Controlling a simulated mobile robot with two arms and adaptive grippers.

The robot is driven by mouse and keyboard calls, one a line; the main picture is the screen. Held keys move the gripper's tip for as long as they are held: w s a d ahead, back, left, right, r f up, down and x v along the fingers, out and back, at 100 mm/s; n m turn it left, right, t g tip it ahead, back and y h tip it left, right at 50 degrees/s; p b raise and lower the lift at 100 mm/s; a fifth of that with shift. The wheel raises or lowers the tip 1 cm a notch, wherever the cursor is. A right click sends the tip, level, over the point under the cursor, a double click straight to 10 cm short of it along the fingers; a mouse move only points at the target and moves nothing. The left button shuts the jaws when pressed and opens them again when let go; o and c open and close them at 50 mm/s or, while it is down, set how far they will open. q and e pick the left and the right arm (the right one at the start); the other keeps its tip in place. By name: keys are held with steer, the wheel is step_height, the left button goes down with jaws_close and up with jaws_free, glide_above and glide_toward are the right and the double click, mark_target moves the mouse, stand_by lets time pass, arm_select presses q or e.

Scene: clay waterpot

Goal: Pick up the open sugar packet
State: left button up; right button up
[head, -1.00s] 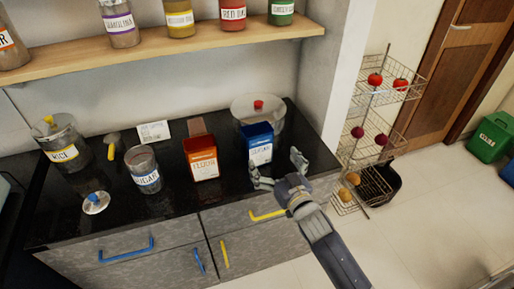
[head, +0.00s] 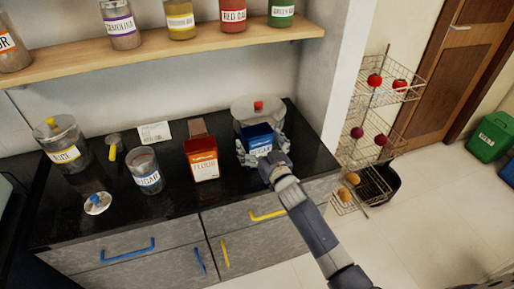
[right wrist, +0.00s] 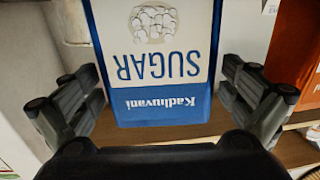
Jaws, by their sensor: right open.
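The open sugar packet (head: 257,135) is blue with a white label and stands upright on the dark counter, in front of a large glass jar. My right gripper (head: 262,151) is open around its lower front, with one finger on each side. In the right wrist view the packet (right wrist: 155,60) appears upside down between the spread fingers of the gripper (right wrist: 160,80). A gap shows between each finger and the packet's sides. My left gripper is in neither current view.
An orange flour packet (head: 203,165) stands left of the sugar packet. A glass sugar jar (head: 145,171), its lid (head: 97,203) and a rice jar (head: 62,142) are farther left. The large glass jar (head: 242,107) is close behind. A wooden shelf (head: 160,49) with jars hangs above.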

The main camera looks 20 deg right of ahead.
mark_target(257, 129)
steer(key=shift+w, duration=0.6)
steer(key=shift+c, duration=0.6)
steer(key=c, duration=1.2)
steer(key=shift+r, duration=0.1)
steer(key=shift+r, duration=0.1)
steer(key=shift+r, duration=0.5)
step_height(257, 129, up, 3)
steer(key=shift+f, duration=0.2)
steer(key=s+a, duration=0.2)
steer(key=s, duration=0.2)
steer(key=s+a+b, duration=0.1)
steer(key=s+a, duration=0.2)
steer(key=s, duration=0.2)
steer(key=s+a+r+b, duration=0.1)
steer(key=s+a, duration=0.1)
steer(key=s, duration=0.3)
steer(key=shift+s+a+r, duration=0.1)
steer(key=shift+s+a, duration=0.05)
steer(key=shift+s, duration=0.05)
